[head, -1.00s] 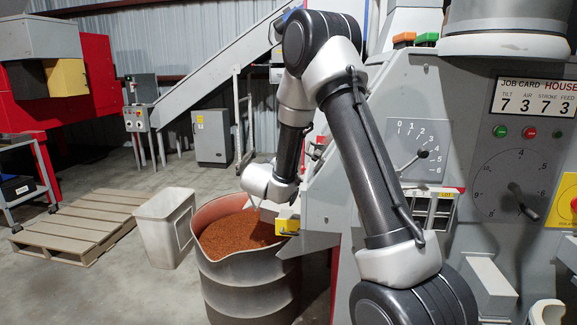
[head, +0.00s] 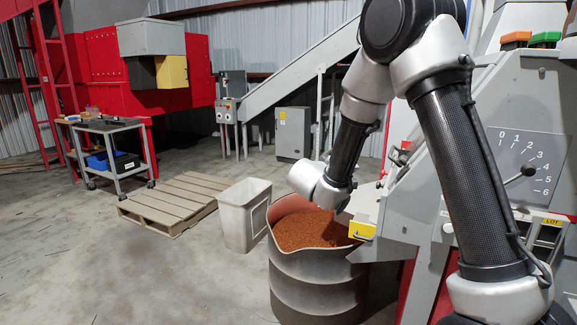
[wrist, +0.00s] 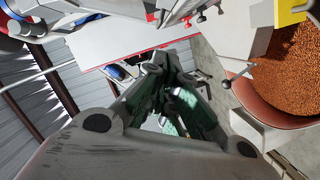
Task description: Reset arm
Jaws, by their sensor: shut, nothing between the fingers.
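My arm is bent, with its elbow high at the upper right of the head view and its forearm hanging down. My gripper (wrist: 165,80) shows in the wrist view with its dark, green-sided fingers together and nothing between them. In the head view the silver wrist end is over the back left rim of a grey drum (head: 318,283); the fingers there cannot be made out. The drum holds reddish-brown granules (head: 312,228). The granules also show at the right of the wrist view (wrist: 290,70), apart from the fingers.
A grey machine with a dial panel (head: 532,150) stands close at the right, its yellow-tipped spout (head: 362,230) over the drum. A pale bin (head: 243,218), a wooden pallet (head: 175,200) and a trolley (head: 110,150) stand to the left. The front left floor is clear.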

